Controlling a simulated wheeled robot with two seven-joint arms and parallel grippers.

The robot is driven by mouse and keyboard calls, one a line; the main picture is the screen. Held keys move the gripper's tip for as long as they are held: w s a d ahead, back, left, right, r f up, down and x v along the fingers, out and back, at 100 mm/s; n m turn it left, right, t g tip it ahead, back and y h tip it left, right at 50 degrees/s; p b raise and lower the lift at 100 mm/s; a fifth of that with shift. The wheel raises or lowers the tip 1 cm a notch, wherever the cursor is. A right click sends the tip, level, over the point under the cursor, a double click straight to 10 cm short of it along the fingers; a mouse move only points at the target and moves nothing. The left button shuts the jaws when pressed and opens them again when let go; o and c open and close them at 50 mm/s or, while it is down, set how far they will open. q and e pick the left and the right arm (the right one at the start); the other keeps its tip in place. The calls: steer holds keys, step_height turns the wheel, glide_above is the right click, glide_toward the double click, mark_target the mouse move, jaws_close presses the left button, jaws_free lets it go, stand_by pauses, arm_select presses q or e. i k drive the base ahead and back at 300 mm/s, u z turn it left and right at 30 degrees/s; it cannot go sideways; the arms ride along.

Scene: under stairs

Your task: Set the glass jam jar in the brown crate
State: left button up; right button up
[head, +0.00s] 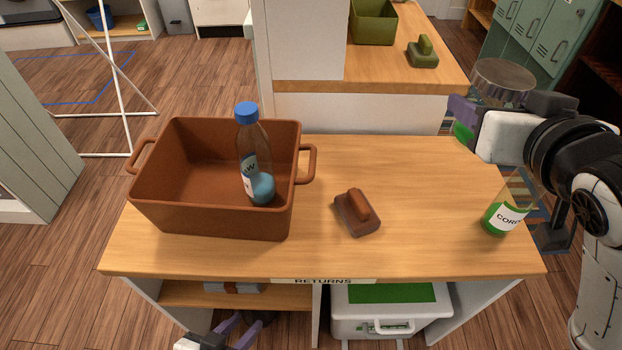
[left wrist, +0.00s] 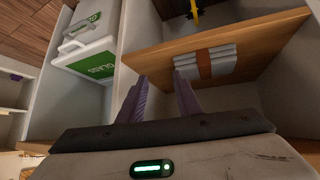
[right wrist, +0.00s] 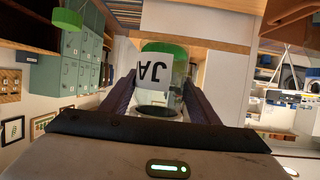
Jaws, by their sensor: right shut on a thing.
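The glass jam jar (head: 503,76) has a grey lid and is held up above the right end of the table in the head view. My right gripper (head: 466,112) is shut on it and hides part of it. In the right wrist view the jar (right wrist: 163,75) sits between the fingers, with a "JA" label upside down and green at its top end. The brown crate (head: 215,215) stands on the left of the table, well left of the jar. My left gripper (head: 240,332) is low in front of the table; its fingers (left wrist: 163,95) are apart and empty.
A clear bottle with a blue cap (head: 247,112) stands in the crate's right end. A brown brush-like block (head: 357,212) lies right of the crate. A green-bottomed bottle (head: 505,217) stands at the table's right edge. The table (head: 420,180) between them is clear.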

mark_target(202, 192)
steer(key=k, duration=0.3)
steer(key=z, duration=2.3)
steer(key=k, duration=1.6)
steer(key=u, duration=2.3)
steer(key=i, duration=0.5)
steer(key=u, duration=0.1)
